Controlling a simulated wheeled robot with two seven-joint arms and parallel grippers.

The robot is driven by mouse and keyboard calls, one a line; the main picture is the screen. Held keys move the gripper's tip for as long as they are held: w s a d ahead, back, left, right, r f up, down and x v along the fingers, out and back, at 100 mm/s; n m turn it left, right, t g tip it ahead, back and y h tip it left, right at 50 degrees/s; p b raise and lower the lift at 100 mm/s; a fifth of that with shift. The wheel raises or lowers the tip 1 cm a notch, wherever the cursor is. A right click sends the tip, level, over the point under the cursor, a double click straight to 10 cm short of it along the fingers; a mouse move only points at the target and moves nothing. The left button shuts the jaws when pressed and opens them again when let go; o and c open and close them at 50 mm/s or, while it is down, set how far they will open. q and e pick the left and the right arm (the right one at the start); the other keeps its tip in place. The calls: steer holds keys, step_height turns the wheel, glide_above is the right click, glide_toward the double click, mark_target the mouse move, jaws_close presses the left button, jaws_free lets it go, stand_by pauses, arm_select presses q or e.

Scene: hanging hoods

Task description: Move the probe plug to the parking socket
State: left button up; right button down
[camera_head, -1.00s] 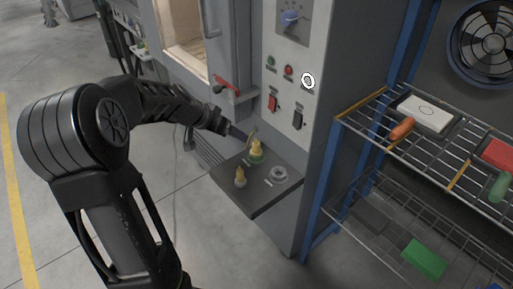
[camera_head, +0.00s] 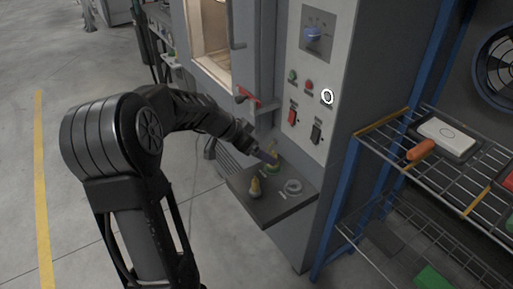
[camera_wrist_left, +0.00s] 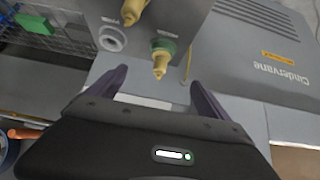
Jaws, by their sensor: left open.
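A small grey shelf (camera_head: 270,210) juts from the front of a grey cabinet. It bears a yellow plug in a green-ringed seat (camera_head: 274,168), another yellow plug (camera_head: 255,188) nearer, and an empty grey ring socket (camera_head: 293,186) at right. The labels are too small to read, so I cannot tell which is the parking socket. My left gripper (camera_head: 268,156) is by the green-ringed plug and partly hides it. In the left wrist view the open fingers (camera_wrist_left: 160,92) point toward that plug (camera_wrist_left: 160,60), which shows between them, just beyond the tips. My right gripper is not in view.
The cabinet's panel with a blue knob (camera_head: 313,34) and switches rises behind the shelf. A red-handled lever (camera_head: 246,96) sticks out above it. A wire rack (camera_head: 440,165) with blue posts stands at right.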

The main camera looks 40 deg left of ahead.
arm_select(q)
steer(key=b+x, duration=0.1)
steer(key=x, duration=0.8)
steer(key=shift+b, duration=0.4)
jaws_close()
stand_by(0.4)
stand_by(0.7)
jaws_free()
stand_by(0.4)
stand_by(0.4)
